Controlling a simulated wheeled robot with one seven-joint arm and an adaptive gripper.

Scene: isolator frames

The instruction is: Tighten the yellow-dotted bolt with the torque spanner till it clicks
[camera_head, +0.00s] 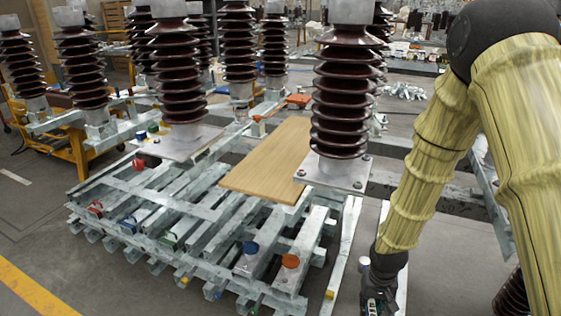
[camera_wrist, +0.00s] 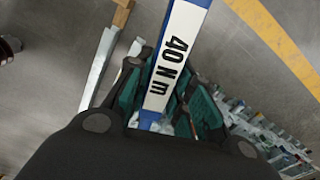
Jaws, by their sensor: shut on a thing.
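My gripper (camera_wrist: 166,100) is shut on the torque spanner (camera_wrist: 178,50), a blue tool with a white label reading "40 Nm". The spanner runs up out of the top of the wrist view, so its head is hidden. In the head view my gripper (camera_head: 378,300) hangs at the bottom edge, right of the steel frames, and the spanner cannot be made out there. Bolts (camera_head: 301,172) show on the base plate (camera_head: 330,176) of the nearest brown insulator (camera_head: 345,100). No yellow dot can be made out on any bolt.
A wooden board (camera_head: 268,162) lies on the galvanized frames (camera_head: 215,212) left of my arm. Blue (camera_head: 250,247) and orange (camera_head: 290,261) round pieces sit on the front beams. More insulators (camera_head: 180,70) stand behind. Grey floor (camera_head: 40,215) is clear at the left.

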